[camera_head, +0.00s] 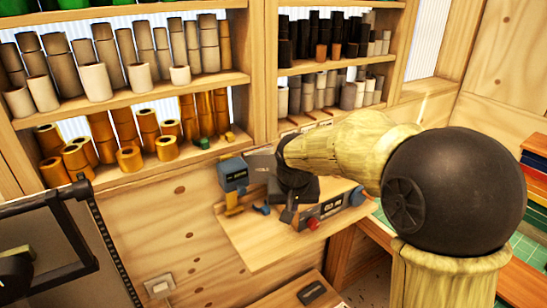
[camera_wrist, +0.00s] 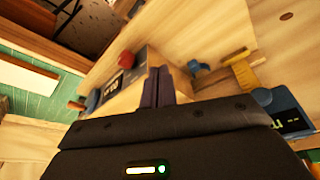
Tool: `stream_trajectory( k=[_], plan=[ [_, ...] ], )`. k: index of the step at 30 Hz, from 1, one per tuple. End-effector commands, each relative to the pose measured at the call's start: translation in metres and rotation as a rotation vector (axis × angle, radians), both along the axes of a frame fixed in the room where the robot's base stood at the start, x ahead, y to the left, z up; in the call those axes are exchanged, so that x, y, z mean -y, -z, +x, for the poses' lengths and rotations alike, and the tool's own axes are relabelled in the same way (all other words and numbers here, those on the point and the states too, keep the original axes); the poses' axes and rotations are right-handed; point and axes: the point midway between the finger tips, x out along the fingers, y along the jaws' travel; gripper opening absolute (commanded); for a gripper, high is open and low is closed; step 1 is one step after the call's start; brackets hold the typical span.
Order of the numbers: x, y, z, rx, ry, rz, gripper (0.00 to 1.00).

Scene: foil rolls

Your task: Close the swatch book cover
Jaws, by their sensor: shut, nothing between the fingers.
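I cannot clearly make out the swatch book or its cover in either view. A stack of coloured strips (camera_head: 535,172) at the right edge of the head view may be part of it, but it is cut off by the frame. My gripper (camera_head: 287,214) hangs over the small wooden ledge in the middle of the head view. In the wrist view its two dark fingers (camera_wrist: 157,86) are together with nothing between them. A grey panel (camera_head: 262,163) stands behind my gripper, partly hidden by my arm.
The wooden ledge (camera_head: 248,246) holds a blue device (camera_head: 232,173) and a grey box with a red knob (camera_head: 314,223). Shelves of gold rolls (camera_head: 130,158) and dark rolls stand behind. A green mat (camera_head: 524,248) lies at right. The ledge's front left is bare.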

Motion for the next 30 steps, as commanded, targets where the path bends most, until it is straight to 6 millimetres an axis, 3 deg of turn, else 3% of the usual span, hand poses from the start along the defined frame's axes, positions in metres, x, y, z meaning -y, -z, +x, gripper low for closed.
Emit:
stream_trajectory(
  k=[1,3,9,23,30],
  plan=[
    [-0.010,-0.033,0.007,0.007,-0.004,0.001,0.00],
    [-0.021,-0.057,0.014,0.016,-0.001,0.005,0.00],
    [-0.042,-0.095,0.027,0.031,0.008,0.011,0.00],
    [-0.044,-0.094,0.030,0.033,0.010,0.012,0.00],
    [-0.044,-0.072,0.037,0.030,0.011,0.010,0.00]
  ],
)
